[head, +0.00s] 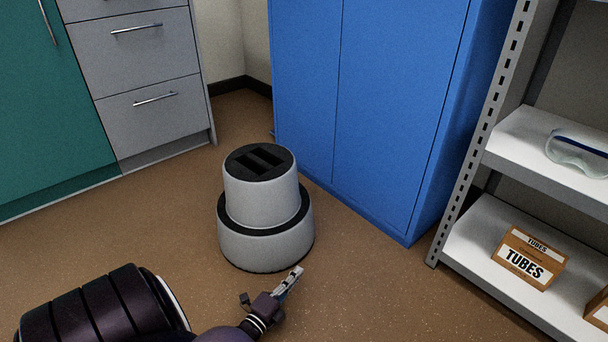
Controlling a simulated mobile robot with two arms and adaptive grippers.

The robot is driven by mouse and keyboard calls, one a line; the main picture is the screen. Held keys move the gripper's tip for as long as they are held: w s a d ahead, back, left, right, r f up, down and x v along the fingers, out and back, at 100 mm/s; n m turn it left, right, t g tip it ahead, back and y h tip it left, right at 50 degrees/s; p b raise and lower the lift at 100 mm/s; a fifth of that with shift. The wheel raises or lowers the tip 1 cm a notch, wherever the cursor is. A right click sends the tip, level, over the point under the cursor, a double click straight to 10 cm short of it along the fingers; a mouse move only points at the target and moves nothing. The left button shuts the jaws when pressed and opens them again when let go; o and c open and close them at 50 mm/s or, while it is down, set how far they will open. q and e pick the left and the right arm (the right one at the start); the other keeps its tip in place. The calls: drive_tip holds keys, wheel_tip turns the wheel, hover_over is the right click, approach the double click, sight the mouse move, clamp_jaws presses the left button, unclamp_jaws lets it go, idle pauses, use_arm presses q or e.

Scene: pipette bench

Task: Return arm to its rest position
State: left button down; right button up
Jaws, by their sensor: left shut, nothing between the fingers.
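My left arm comes in from the bottom left of the head view, dark and thick. Its left gripper (291,280) is at the bottom centre, over the brown floor, pointing up and to the right. Its fingers are shut with nothing held between them. It shows just in front of the grey step stool in the picture; I cannot tell the exact gap. My right gripper is not in view.
A grey round step stool (262,247) with a black top stands mid-floor. Behind are a blue cabinet (390,100) and grey drawers (140,65). At right, a metal shelf (470,235) holds a TUBES box (528,260) and goggles (578,155). Floor at left is clear.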

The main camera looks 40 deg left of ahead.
use_arm(q)
drive_tip(key=shift+s, duration=0.3)
